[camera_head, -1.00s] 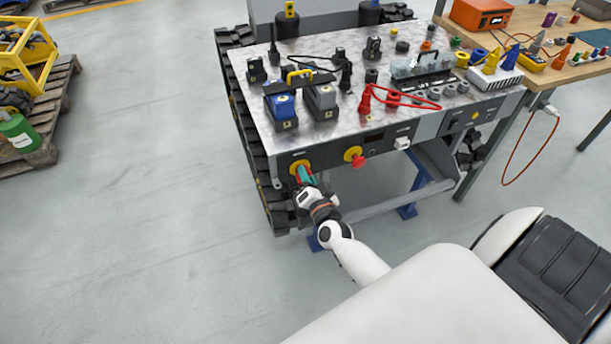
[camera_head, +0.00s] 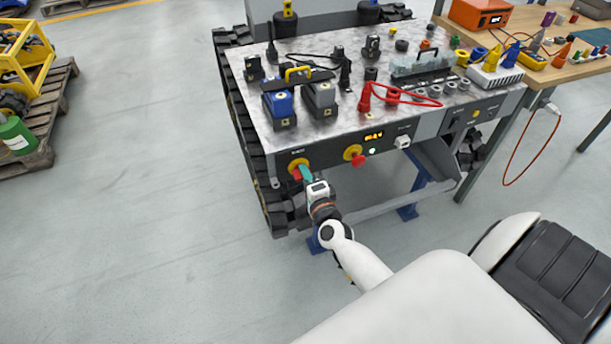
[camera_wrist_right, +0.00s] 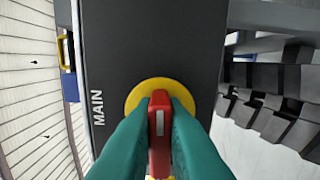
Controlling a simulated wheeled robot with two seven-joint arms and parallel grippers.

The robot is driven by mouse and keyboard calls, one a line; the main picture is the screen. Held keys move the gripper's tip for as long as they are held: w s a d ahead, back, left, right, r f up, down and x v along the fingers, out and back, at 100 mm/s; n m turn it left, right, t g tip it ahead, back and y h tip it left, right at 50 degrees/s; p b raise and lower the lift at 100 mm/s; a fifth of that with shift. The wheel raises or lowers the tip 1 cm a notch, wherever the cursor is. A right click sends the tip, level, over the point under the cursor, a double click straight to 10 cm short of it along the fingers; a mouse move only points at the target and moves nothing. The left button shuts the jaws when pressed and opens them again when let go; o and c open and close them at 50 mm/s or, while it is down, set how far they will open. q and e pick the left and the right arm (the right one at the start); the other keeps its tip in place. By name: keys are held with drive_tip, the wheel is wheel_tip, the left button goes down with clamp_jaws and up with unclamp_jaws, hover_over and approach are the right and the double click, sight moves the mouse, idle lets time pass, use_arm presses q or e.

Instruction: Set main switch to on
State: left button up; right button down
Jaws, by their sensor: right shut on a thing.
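The main switch is a red handle (camera_wrist_right: 159,135) with a pale stripe on a round yellow plate (camera_wrist_right: 147,95), beside the word MAIN on a dark panel. In the head view its yellow plate (camera_head: 298,161) is at the left of the carrier's front panel. My right gripper (camera_wrist_right: 160,140) is shut on the red handle, with a teal finger on each side. In the head view my right gripper (camera_head: 304,173) covers part of the switch. An amber display (camera_head: 373,135) and a small green light (camera_head: 372,151) are lit on the panel. My left gripper is not in view.
A red emergency button on a yellow plate (camera_head: 353,153) sits right of the switch. The carrier's metal top (camera_head: 330,130) holds battery-like blocks, a red cable and several small parts. A wooden workbench (camera_head: 560,70) stands at the right.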

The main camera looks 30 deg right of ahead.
drive_tip(key=shift+m, duration=0.3)
drive_tip(key=c, duration=1.5)
unclamp_jaws()
drive_tip(key=shift+s, duration=0.1)
drive_tip(key=v, duration=1.2)
drive_tip(key=shift+b, duration=0.3)
